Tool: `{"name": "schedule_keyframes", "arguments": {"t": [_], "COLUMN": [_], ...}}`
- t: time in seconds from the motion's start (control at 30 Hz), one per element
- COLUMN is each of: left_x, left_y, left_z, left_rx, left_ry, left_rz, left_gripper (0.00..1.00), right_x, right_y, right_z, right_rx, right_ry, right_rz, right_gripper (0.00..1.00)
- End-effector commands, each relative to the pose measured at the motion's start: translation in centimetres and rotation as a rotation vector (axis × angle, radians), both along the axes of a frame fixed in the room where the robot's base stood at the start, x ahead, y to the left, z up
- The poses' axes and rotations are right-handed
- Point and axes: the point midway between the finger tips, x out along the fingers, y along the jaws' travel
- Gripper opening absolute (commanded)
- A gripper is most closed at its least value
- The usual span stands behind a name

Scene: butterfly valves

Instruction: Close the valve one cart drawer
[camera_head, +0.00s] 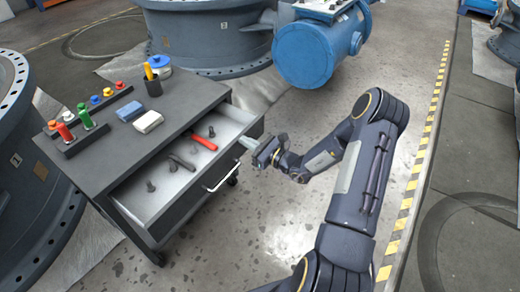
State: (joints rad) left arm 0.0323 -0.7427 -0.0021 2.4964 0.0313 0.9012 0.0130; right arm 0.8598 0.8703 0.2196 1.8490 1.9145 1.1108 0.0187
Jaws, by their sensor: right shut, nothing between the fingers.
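The dark grey cart (110,150) stands at left with its top drawer (150,207) pulled out. The drawer has a light metal inside, a dark front and a pale bar handle (222,174). My right gripper (243,141) is shut and empty at the right end of the drawer front, to the right of the handle. Its fingertips overlap the drawer's front edge in the picture; I cannot tell whether they touch it. My left gripper is out of view.
Red pliers (205,143), dark pliers (182,162) and small bolts lie in the drawer. The cart top holds a bolt rack (85,125), blue and white blocks and a cup (153,87). Large valve bodies stand left and behind. Bare floor (265,215) lies in front of the drawer.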

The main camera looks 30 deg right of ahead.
Motion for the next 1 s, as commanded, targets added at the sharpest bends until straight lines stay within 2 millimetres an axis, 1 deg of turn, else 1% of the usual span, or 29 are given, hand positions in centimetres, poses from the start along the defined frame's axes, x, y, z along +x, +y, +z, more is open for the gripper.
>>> {"name": "schedule_keyframes", "arguments": {"t": [0.03,0.2,0.4,0.5,0.7,1.0], "left_x": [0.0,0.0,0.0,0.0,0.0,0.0], "left_y": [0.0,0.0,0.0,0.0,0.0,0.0], "left_z": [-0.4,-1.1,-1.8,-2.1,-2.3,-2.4], "left_rx": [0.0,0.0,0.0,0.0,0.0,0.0], "left_ry": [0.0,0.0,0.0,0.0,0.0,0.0], "left_rz": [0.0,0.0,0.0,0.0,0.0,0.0], "left_gripper": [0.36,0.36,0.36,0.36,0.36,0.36], "right_x": [1.3,5.1,8.8,10.1,11.7,12.1], "right_y": [0.7,2.3,3.8,4.3,4.9,5.0], "right_z": [-0.2,-0.2,-0.2,-0.1,-0.1,0.0], "right_rx": [0.001,0.001,0.001,0.0,0.001,0.001], "right_ry": [-0.003,-0.003,-0.003,-0.002,-0.001,0.0], "right_rz": [0.005,0.005,0.002,0.002,0.001,0.0], "right_gripper": [0.0,0.0,0.0,0.0,0.0,0.0]}}
